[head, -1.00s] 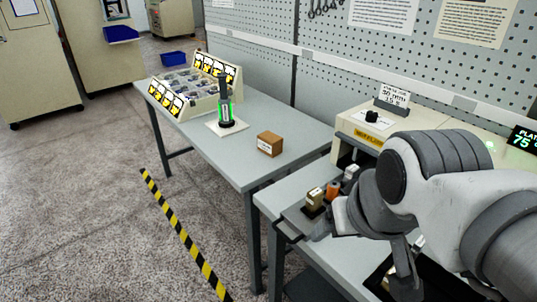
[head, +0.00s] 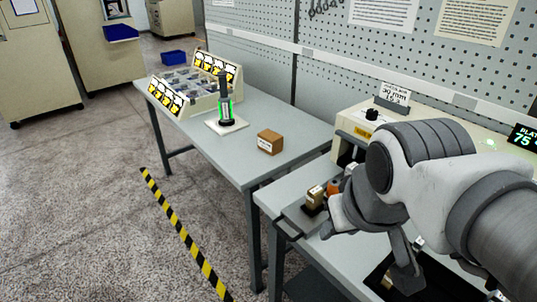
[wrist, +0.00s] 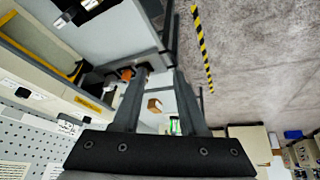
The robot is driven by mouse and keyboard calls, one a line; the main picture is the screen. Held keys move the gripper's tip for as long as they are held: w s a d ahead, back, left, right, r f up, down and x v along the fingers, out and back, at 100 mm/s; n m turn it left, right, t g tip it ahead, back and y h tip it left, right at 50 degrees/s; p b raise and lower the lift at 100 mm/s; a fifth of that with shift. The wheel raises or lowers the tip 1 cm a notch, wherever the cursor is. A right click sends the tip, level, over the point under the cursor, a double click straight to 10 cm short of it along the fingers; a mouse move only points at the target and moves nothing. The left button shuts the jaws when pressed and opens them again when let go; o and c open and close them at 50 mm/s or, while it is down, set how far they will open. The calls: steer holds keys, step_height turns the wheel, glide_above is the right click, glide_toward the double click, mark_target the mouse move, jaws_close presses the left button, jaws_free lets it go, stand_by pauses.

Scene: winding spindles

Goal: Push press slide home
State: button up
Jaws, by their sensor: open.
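The press slide (head: 299,221) is a grey plate sticking out from the front of the cream press (head: 352,128), with a bar along its outer edge. A brass-coloured block (head: 314,197) stands on it, and an orange part (head: 334,187) is just behind. The orange part also shows in the wrist view (wrist: 125,73), left of the fingers. My gripper (head: 335,228) is beside the slide's right front corner in the head view, partly hidden by my wrist. In the wrist view my gripper (wrist: 161,72) has its fingers apart with nothing between them. Contact with the slide cannot be told.
A brown box (head: 269,141) and a green-lit spindle (head: 226,108) on a white pad stand on the left table. A parts rack (head: 190,85) is behind them. Striped tape (head: 184,233) marks open floor.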

steer(key=w+f+n+b, duration=0.1)
steer(key=n, duration=0.1)
steer(key=w+f+n+g+h+b, duration=0.1)
steer(key=f+n, duration=0.1)
steer(key=w+f+n+g+h+b, duration=0.1)
steer(key=f+n, duration=0.1)
steer(key=shift+w+a+f, duration=0.2)
steer(key=shift+w+a, duration=0.05)
steer(key=shift+w, duration=0.05)
jaws_close()
steer(key=n+t+h+b, duration=0.2)
steer(key=n+h+b, duration=0.45)
steer(key=n, duration=1.15)
glide_toward(295, 229)
steer(key=shift+y, duration=0.45)
steer(key=b+x, duration=0.1)
steer(key=x, duration=0.2)
steer(key=b+x, duration=0.1)
steer(key=x, duration=0.2)
steer(key=shift+s+d+r+b, duration=0.1)
steer(key=shift+d+r+b, duration=0.2)
steer(key=shift+b, duration=0.1)
